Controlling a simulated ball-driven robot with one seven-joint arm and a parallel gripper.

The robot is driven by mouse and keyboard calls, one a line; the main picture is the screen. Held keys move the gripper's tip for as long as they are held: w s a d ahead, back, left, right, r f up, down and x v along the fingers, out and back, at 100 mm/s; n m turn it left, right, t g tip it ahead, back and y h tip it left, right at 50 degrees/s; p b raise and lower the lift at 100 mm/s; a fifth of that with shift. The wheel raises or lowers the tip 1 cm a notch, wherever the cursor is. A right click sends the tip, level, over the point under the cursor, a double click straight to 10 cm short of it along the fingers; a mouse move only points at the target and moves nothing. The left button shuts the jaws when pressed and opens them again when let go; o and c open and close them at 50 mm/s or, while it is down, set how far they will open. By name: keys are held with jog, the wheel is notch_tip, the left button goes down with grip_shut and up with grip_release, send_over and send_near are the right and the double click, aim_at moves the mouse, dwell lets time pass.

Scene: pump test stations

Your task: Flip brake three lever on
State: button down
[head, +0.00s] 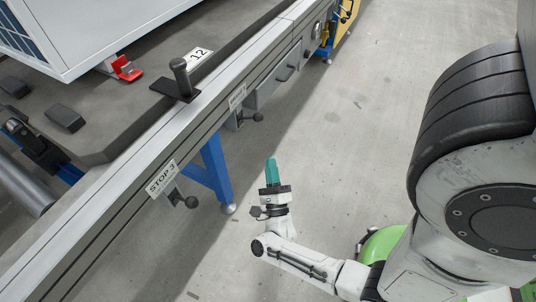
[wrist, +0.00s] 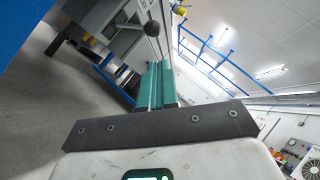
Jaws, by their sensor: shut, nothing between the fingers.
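In the head view, a sign reading "STOP 3" (head: 161,180) is fixed to the side rail of the station. A small lever with a dark ball knob (head: 191,202) sticks out just below and right of that sign. My gripper (head: 271,162) has teal fingers, which are shut and empty. It is to the right of the lever, apart from it, over the floor. In the wrist view, the teal fingers (wrist: 155,80) lie together, and a dark ball knob (wrist: 152,28) shows beyond their tips; which lever it belongs to, I cannot tell.
A second labelled lever (head: 257,117) sits farther along the rail. A black upright handle (head: 180,75) and a red bracket (head: 126,68) are on top.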

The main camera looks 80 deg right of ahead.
jog(key=shift+s+a+f, duration=0.3)
jog(key=shift+s+a, duration=0.25)
jog(key=shift+a, duration=0.35)
jog(key=shift+s+a+f, duration=0.25)
jog(key=shift+s+a, duration=0.3)
jog(key=shift+a, duration=0.35)
